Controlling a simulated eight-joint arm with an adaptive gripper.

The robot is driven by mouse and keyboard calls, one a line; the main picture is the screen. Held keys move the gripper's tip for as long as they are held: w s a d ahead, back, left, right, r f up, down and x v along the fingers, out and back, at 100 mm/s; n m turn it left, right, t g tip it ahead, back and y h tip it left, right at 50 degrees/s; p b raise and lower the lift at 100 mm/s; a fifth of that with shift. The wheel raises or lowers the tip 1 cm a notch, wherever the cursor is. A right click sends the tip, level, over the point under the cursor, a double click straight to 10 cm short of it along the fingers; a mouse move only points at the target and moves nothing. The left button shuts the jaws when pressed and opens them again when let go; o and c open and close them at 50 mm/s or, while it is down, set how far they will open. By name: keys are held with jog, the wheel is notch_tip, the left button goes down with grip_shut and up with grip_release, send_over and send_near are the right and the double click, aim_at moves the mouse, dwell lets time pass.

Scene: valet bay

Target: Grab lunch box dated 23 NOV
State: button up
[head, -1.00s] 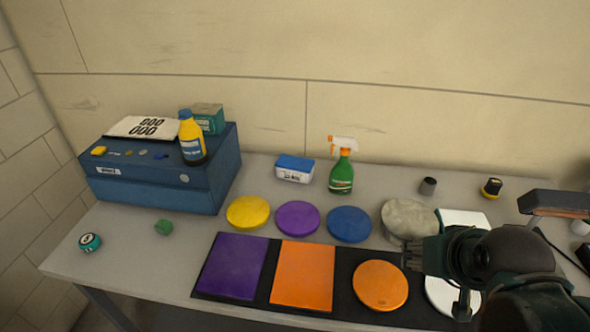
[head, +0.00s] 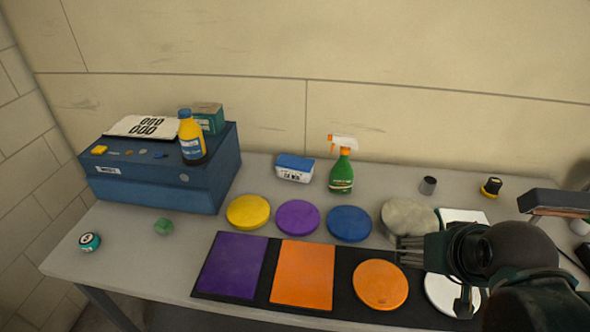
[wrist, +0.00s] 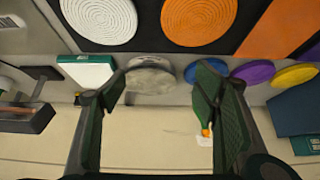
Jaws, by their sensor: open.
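A small lunch box (head: 294,168) with a blue lid and a white front stands near the back of the table in the head view. Dark print shows on its front, but it is too small to read a date. I cannot make out the box in the wrist view. My gripper (head: 402,250) is to the right of the box and nearer the front, above the area by the round grey stone disc (head: 408,217). In the wrist view my gripper (wrist: 162,85) has its two fingers wide apart with nothing between them.
A green spray bottle (head: 341,170) stands just right of the box. Yellow (head: 248,212), purple (head: 297,217) and blue (head: 349,223) discs lie in front.

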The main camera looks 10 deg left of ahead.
jog(key=w+a+r+n+g+p, duration=0.1)
jog(key=w+a+r+n+p, duration=0.25)
jog(key=w+r, duration=0.4)
jog(key=w+a+r+n+g+p, duration=0.1)
jog(key=w+a+r+n+p, duration=0.2)
jog(key=w+r, duration=0.45)
jog(key=n+g+p, duration=0.5)
jog(key=n+p, duration=0.4)
jog(key=p, duration=0.3)
send_over(295, 161)
notch_tip(295, 161, down, 11)
notch_tip(295, 161, down, 8)
jog(key=shift+s+a+f+b, duration=0.1)
jog(key=shift+b, duration=0.2)
jog(key=shift+f, duration=0.35)
jog(key=shift+f, duration=0.1)
jog(key=shift+f, duration=1.2)
